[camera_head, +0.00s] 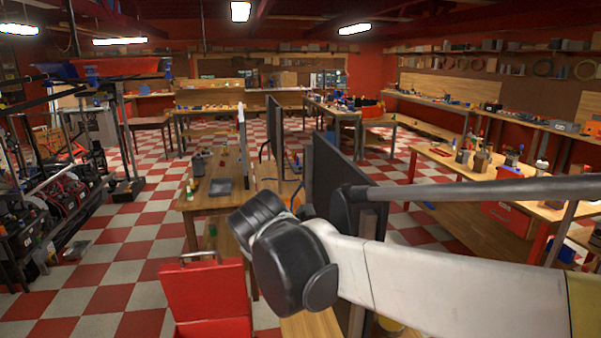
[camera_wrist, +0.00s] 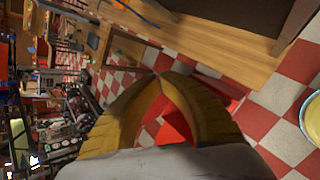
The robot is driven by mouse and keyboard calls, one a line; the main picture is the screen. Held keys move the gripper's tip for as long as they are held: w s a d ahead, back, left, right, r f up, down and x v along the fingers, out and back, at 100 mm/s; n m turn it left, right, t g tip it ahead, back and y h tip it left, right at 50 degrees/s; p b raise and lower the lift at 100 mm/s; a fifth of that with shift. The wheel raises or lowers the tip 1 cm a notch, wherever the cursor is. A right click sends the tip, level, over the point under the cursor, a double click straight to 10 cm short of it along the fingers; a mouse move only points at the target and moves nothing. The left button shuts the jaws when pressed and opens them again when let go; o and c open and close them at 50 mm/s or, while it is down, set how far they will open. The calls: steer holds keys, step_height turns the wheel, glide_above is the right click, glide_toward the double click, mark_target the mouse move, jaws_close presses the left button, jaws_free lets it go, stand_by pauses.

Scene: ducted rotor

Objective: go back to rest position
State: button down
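My gripper (camera_wrist: 157,76) shows in the wrist view as two curved yellow-brown fingers. Their tips meet, with a gap lower down between them. Nothing is held at the tips; a red object (camera_wrist: 175,128) shows through the gap, behind the fingers. In the head view my white arm reaches in from the right, ending in a dark joint left of centre, and the gripper fingers cannot be made out. My arm hides part of the area behind it.
A wooden table (camera_head: 212,203) and a dark upright panel (camera_head: 335,170) are close behind. A workbench (camera_head: 490,185) runs along the right. Checkered floor (camera_head: 110,270) is open at left.

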steer(key=s+d+f+m+g+b, duration=0.1)
steer(key=s+d+f+m+b, duration=0.15)
steer(key=s+d+m, duration=0.4)
steer(key=s+d+f+m+b, duration=0.1)
steer(key=s+d+f+m, duration=0.3)
steer(key=d+m, duration=0.55)
steer(key=s+d+f+m+g+b, duration=0.1)
steer(key=s+d+f+m+b, duration=0.2)
steer(key=s+d+f+m, duration=0.6)
steer(key=s+d+m, duration=0.1)
steer(key=s+m, duration=0.1)
steer(key=shift+s+d+h, duration=0.35)
steer(key=shift+s+h, duration=0.05)
